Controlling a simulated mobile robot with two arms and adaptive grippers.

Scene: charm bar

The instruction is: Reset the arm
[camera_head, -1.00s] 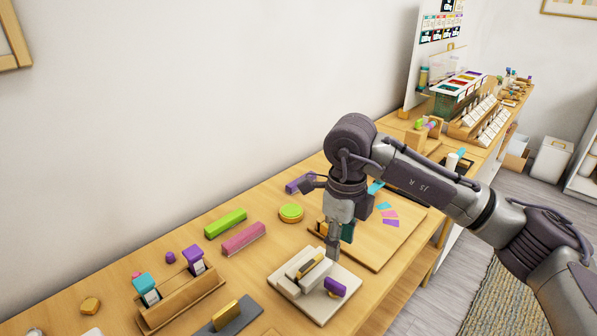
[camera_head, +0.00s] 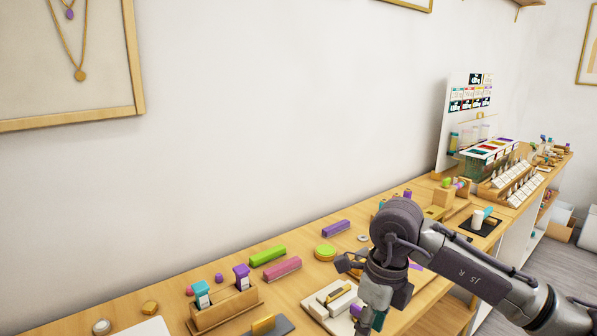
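My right arm comes in from the right edge. Its gripper (camera_head: 370,322) points down at the bottom of the view, in front of the right side of a white tray (camera_head: 309,304). The fingertips are partly cut off by the lower edge, so I cannot tell whether they are open or shut. I see nothing held between them. My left gripper is not in view.
A green block (camera_head: 268,255), a pink block (camera_head: 282,269) and a purple block (camera_head: 336,228) lie on the bench. A sign board and racks stand at the far right. The wall bounds the back.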

